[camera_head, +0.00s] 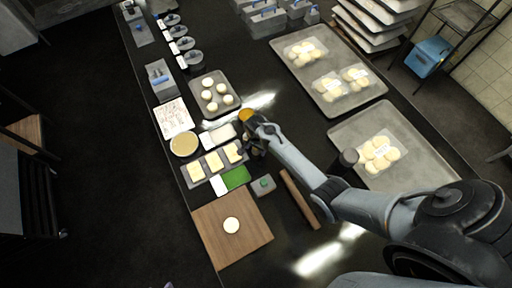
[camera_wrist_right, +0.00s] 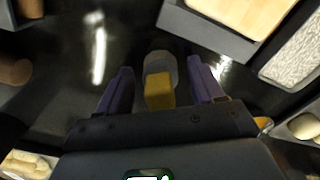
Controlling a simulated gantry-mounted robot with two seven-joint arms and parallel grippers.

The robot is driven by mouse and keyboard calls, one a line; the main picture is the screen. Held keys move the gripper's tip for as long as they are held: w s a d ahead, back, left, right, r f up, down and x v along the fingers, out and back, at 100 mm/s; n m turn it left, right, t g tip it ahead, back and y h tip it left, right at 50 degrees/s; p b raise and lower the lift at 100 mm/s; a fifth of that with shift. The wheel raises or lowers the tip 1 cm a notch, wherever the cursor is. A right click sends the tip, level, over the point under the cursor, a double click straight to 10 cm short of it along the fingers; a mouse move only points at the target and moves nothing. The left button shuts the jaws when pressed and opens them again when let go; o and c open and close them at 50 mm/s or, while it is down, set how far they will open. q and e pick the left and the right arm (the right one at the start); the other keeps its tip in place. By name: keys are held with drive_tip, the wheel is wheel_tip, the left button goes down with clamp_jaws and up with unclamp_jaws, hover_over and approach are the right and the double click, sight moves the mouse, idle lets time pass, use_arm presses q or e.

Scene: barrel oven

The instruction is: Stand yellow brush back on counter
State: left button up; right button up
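In the right wrist view, the yellow brush (camera_wrist_right: 160,91) sits between the fingers of my right gripper (camera_wrist_right: 162,82). A pale grey end shows beyond its yellow block. Dark gaps show between the brush and both purple fingers, so the gripper is open around it and not clamped. In the head view, my right gripper (camera_head: 250,146) is low over the dark counter (camera_head: 275,145), right of the butter tray. I cannot make out the brush there; the gripper and arm cover that spot. Whether the brush stands or lies is not clear. My left gripper is not in view.
Close by are a tray with yellow slabs (camera_head: 214,162), a bun tray (camera_head: 212,82), a round tan bowl (camera_head: 184,144), a green-and-white item (camera_head: 232,179), a rolling pin (camera_head: 299,198) and a wooden board (camera_head: 215,248). Large dough trays (camera_head: 350,112) stand right.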

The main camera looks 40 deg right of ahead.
drive_tip(key=shift+r, duration=0.1)
drive_tip(key=shift+r, duration=0.2)
wheel_tip(320, 180, up, 10)
drive_tip(key=shift+f+p, duration=0.1)
drive_tip(key=shift+p, duration=0.35)
drive_tip(key=s+a+n+g+p, duration=0.2)
drive_tip(key=s+p, duration=0.6)
drive_tip(key=s, duration=1.3)
drive_tip(key=a+r+n+t+p, duration=0.1)
drive_tip(key=a+r+n+t, duration=0.1)
drive_tip(key=r+n, duration=0.5)
drive_tip(key=s+a+r+n+t+p, duration=0.1)
drive_tip(key=a+r+n, duration=0.4)
drive_tip(key=r, duration=1)
drive_tip(key=shift+s+a+r+n+t+p, duration=0.2)
drive_tip(key=shift+n+t+p, duration=0.25)
drive_tip(key=shift+n+t, duration=0.65)
